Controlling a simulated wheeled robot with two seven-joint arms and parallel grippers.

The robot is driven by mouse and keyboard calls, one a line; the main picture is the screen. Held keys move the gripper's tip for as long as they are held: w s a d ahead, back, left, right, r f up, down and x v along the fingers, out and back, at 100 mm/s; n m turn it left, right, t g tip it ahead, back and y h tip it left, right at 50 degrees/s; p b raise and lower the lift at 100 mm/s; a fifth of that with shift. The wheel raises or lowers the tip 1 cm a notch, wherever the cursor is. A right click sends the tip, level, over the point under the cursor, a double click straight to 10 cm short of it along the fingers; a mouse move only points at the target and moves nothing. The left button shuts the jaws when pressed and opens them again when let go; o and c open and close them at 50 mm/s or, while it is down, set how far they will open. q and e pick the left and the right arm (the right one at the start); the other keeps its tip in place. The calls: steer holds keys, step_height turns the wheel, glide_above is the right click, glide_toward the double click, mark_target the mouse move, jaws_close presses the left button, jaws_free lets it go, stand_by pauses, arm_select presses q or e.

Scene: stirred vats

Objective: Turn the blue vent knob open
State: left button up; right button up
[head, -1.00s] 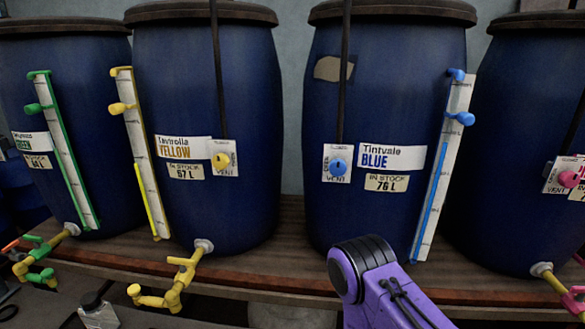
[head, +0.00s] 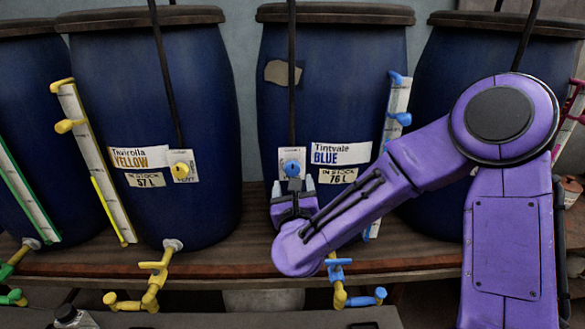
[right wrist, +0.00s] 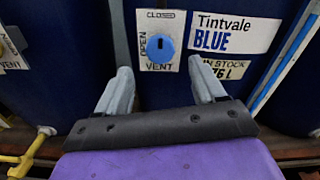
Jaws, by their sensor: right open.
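The blue vent knob (head: 291,168) sits on a white plate on the front of the Tintvale BLUE vat (head: 340,80). In the right wrist view the knob (right wrist: 164,49) is round with a small dark mark. The plate reads CLOSED above it, OPEN at its left and VENT below. My right gripper (head: 293,184) is open and empty, just below and in front of the knob. In the right wrist view its fingers (right wrist: 160,70) stand apart on either side below the knob, not gripping it. My left gripper is not in view.
A black pipe (head: 292,90) runs down to the plate. A sight tube (head: 397,95) with blue fittings is right of the plate. The yellow vat (head: 150,90) stands left with its own vent knob (head: 181,170). A blue tap (head: 338,270) is below, over the shelf edge.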

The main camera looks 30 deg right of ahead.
mark_target(293, 171)
steer(key=p+x, duration=0.1)
steer(key=x, duration=0.4)
steer(key=shift+w+d+r, duration=0.1)
steer(key=shift+r, duration=0.05)
steer(key=shift+w+d+p, duration=0.3)
steer(key=shift+w+p, duration=0.05)
steer(key=shift+w, duration=0.15)
steer(key=c, duration=1.1)
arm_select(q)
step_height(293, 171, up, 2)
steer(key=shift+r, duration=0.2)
arm_select(e)
steer(key=shift+o, duration=0.2)
